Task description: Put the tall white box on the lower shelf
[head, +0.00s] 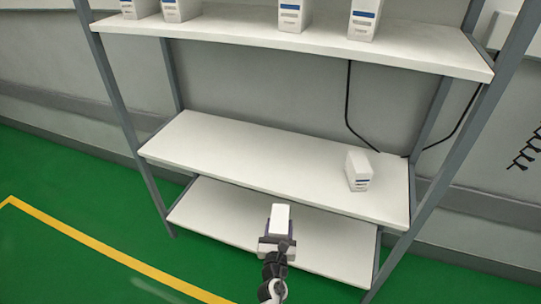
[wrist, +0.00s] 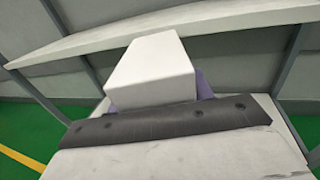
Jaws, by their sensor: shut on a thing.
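A white box (head: 280,216) is held in my gripper (head: 277,240), which is shut on it. In the wrist view the box (wrist: 152,68) stands out beyond the dark gripper edge (wrist: 160,120), with a purple-grey finger partly showing beside it. In the head view the box and gripper overlap the lower shelf (head: 335,252), a bare white board. The wrist view shows the middle shelf's front edge (wrist: 70,48) behind and above the box. Whether the box touches the lower shelf cannot be told.
The top shelf (head: 230,32) holds several similar boxes. Grey uprights (head: 122,110) frame the rack. Black cables (head: 348,105) hang behind. Green floor is clear at left.

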